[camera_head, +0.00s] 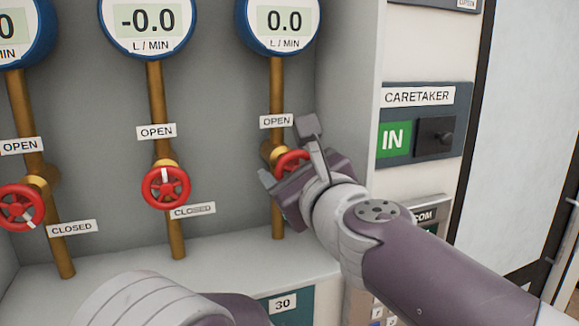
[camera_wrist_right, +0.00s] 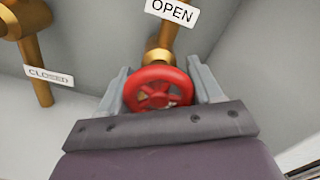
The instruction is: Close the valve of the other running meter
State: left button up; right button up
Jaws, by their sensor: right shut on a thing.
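Three meters with red valve wheels stand in a row on copper pipes. The right meter (camera_head: 283,22) reads 0.0 L/MIN. Its red wheel (camera_head: 291,162) is partly hidden behind my right gripper (camera_head: 293,170). In the right wrist view the wheel (camera_wrist_right: 158,88) sits between the two grey fingers, and the gripper is shut on it. The middle meter (camera_head: 147,20) reads -0.0; its wheel (camera_head: 166,188) has a white mark at the top, towards the OPEN label. The left meter (camera_head: 22,28) is cut off; its wheel (camera_head: 20,208) has its white mark low right, towards CLOSED. My left gripper is out of view.
A CARETAKER panel (camera_head: 418,96) with a green IN sign and a dark block is on the cabinet's right post. A grey ledge (camera_head: 215,262) runs below the pipes, with a plate marked 30 (camera_head: 285,303) under it. My left arm shows at the bottom.

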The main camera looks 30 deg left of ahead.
jog(key=shift+a+f, duration=0.1)
jog(key=shift+f, duration=0.35)
jog(key=o, duration=0.9)
jog(key=shift+o, duration=0.2)
jog(key=shift+s+d+r, duration=0.15)
jog(key=shift+d+r, duration=0.1)
jog(key=shift+r, duration=0.05)
jog(key=v, duration=1.2)
jog(key=shift+s+d+b, duration=0.15)
jog(key=shift+d+b, duration=0.1)
jog(key=shift+b, duration=0.15)
